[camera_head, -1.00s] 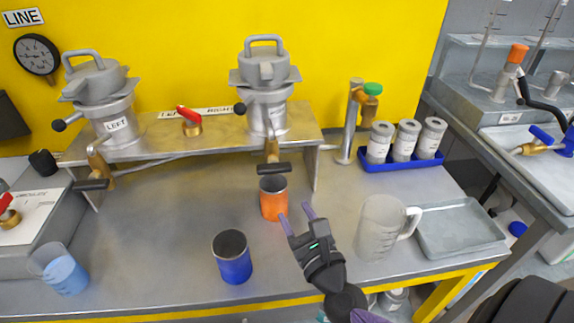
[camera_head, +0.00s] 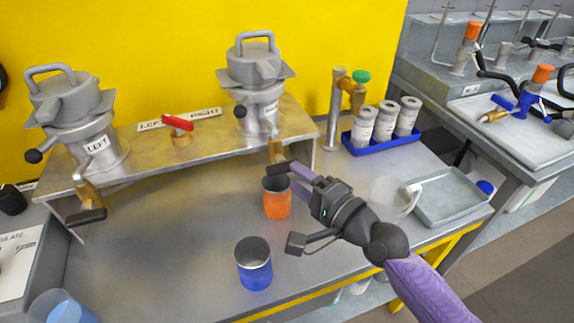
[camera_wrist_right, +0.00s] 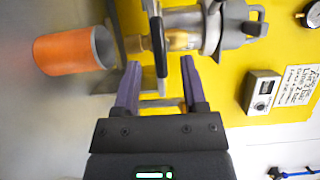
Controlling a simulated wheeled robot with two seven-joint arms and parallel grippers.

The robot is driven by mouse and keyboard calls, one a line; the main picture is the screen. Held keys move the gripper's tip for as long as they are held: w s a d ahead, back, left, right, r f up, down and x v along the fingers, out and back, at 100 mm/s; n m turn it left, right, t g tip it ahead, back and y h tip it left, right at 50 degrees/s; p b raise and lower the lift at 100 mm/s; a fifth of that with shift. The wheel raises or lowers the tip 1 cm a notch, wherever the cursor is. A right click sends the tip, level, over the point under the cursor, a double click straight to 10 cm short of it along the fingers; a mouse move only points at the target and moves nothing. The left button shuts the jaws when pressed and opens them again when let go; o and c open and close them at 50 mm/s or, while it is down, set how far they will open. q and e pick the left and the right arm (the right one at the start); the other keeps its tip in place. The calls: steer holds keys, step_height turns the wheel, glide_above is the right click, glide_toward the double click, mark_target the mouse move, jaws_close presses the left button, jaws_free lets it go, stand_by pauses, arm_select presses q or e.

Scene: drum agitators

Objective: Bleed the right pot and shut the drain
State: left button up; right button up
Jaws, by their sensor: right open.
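The right pot (camera_head: 256,82), grey with a clamped lid, stands on the raised metal shelf. Its brass drain (camera_head: 276,150) hangs at the shelf's front edge and carries a black lever handle (camera_head: 279,168). An orange cup (camera_head: 277,203) stands upright on the bench below the drain. My right gripper (camera_head: 297,176) is open beside the handle, just above and right of the cup. In the right wrist view the black handle (camera_wrist_right: 160,50) shows between the two open fingers, without clear contact. The orange cup (camera_wrist_right: 72,53) lies to the left there. My left gripper is out of view.
The left pot (camera_head: 88,125) has its own black-handled drain. A red-handled valve (camera_head: 178,124) sits between the pots. A blue cup (camera_head: 254,265) stands in front, and a clear jug (camera_head: 390,197) and grey tray (camera_head: 453,197) to the right. The bench's left middle is clear.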

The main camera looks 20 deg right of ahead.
mark_target(288, 171)
steer(key=x, duration=0.4)
steer(key=shift+w+a+b, duration=0.15)
steer(key=shift+w+b, duration=0.15)
steer(key=shift+c, duration=0.2)
jaws_close()
